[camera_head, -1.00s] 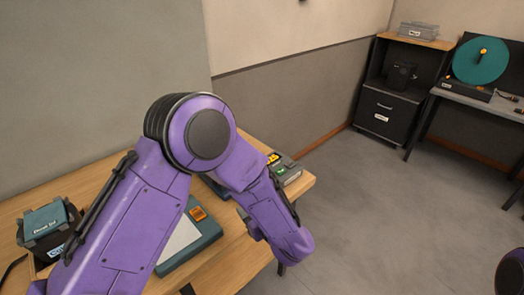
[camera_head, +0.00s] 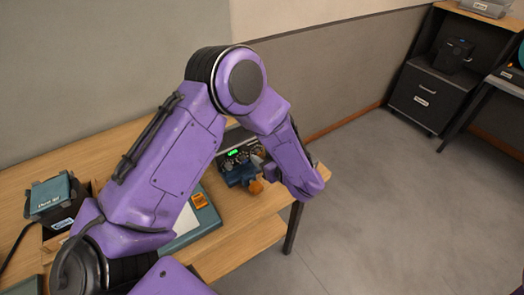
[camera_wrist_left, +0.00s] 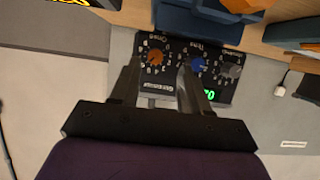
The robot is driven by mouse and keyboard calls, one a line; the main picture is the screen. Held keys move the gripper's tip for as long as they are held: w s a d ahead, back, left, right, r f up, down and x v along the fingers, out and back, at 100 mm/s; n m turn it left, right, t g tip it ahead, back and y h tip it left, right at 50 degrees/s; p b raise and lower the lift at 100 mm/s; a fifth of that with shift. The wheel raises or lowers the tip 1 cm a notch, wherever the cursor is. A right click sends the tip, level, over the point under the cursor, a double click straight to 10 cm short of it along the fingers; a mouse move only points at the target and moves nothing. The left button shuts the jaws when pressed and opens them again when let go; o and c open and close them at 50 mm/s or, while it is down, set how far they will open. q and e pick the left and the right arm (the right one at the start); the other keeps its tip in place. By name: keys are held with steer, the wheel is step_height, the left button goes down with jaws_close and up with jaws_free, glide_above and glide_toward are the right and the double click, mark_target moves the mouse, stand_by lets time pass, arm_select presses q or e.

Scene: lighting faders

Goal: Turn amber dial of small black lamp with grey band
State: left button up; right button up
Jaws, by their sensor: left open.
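A small device with a black face and a pale grey band (camera_wrist_left: 158,101) fills the middle of the left wrist view; it looks like a control unit more than a lamp. Its amber dial (camera_wrist_left: 155,57) is at the left of the face, with a blue dial (camera_wrist_left: 197,65) and a grey dial (camera_wrist_left: 230,72) beside it. My left gripper (camera_wrist_left: 158,70) is open, its fingertips either side of the amber dial in the picture; contact cannot be told. In the head view the device (camera_head: 234,146) shows partly behind my left arm, with a lit green display. My right gripper is not in view.
Dark blue blocks (camera_wrist_left: 190,20) lie close beside the device. An orange object (camera_head: 255,186) is near the table's right edge. A teal tablet-like unit (camera_head: 205,218) and a dark box with a teal top (camera_head: 50,200) are on the wooden table (camera_head: 245,215). The floor at right is clear.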

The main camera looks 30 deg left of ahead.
arm_select(q)
steer(key=shift+w+a+f, duration=0.65)
steer(key=shift+w+a, duration=0.1)
steer(key=shift+w, duration=0.15)
steer(key=shift+s+r, duration=0.2)
steer(key=shift+s, duration=0.1)
steer(key=c, duration=0.5)
jaws_close()
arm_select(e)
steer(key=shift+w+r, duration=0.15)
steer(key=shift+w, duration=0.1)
arm_select(q)
steer(key=shift+f, duration=0.1)
steer(key=shift+s+f+n+t+h+b, duration=0.15)
steer(key=shift+n+t+h+b, duration=0.2)
steer(key=shift+n+t, duration=0.45)
steer(key=shift+s+n+t+b, duration=0.15)
steer(key=shift+n+t+b, duration=0.45)
steer(key=shift+n, duration=0.5)
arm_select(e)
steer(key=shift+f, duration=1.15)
